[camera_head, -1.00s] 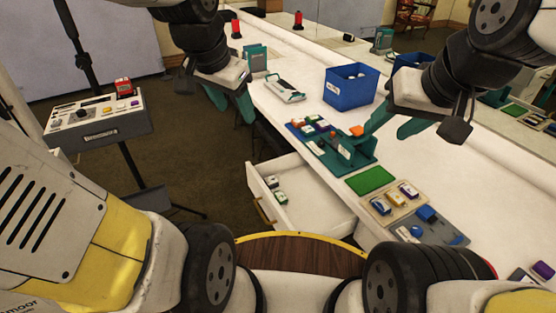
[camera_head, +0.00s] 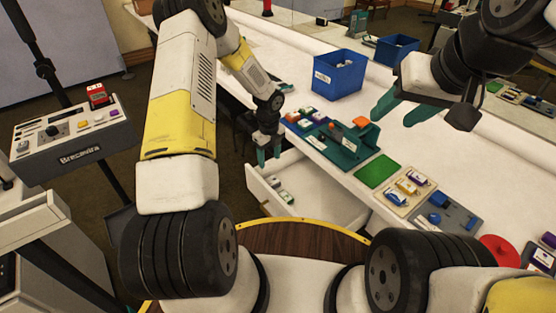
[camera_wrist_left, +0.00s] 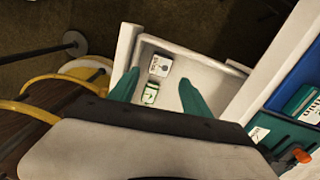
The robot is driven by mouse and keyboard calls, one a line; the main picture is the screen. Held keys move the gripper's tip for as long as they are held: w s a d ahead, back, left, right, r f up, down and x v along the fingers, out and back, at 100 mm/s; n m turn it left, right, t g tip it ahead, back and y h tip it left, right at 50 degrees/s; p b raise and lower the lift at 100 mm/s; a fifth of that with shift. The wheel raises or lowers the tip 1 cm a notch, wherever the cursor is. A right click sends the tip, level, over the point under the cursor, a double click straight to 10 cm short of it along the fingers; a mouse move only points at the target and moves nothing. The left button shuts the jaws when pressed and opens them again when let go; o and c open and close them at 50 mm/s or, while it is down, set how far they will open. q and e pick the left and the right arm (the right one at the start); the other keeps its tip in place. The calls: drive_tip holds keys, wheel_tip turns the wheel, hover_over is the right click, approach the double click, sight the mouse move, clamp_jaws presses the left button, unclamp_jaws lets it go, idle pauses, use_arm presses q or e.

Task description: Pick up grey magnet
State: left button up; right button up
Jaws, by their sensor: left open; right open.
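An open white drawer (camera_head: 325,204) juts out below the counter and holds two small labelled blocks. One block is pale grey-white (camera_wrist_left: 160,66) with a dark-edged label; the other (camera_wrist_left: 151,93) has green edges. I cannot tell for certain that the pale one is the grey magnet. In the head view the pair lies near the drawer's left side, the far block (camera_head: 274,182) and the near block (camera_head: 286,197). My left gripper (camera_head: 269,156) is open above the drawer's far left corner; its teal fingers (camera_wrist_left: 157,88) flank the blocks in the wrist view. My right gripper (camera_head: 392,116) is open and empty above the counter.
On the counter (camera_head: 300,155) stand a blue bin (camera_head: 337,78), a teal stand (camera_head: 345,150), a green mat (camera_head: 378,171) and a tray of small blocks (camera_head: 411,190). A control box (camera_head: 75,140) stands at left. The drawer's right part is clear.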

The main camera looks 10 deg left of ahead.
sight(272, 180)
use_arm(q)
drive_tip(key=shift+m, duration=0.6)
drive_tip(key=f, duration=0.7)
drive_tip(key=d+f, duration=0.1)
drive_tip(key=f, duration=0.3)
drive_tip(key=shift+s, duration=0.1)
drive_tip(key=shift+c, duration=0.3)
drive_tip(key=c, duration=1.1)
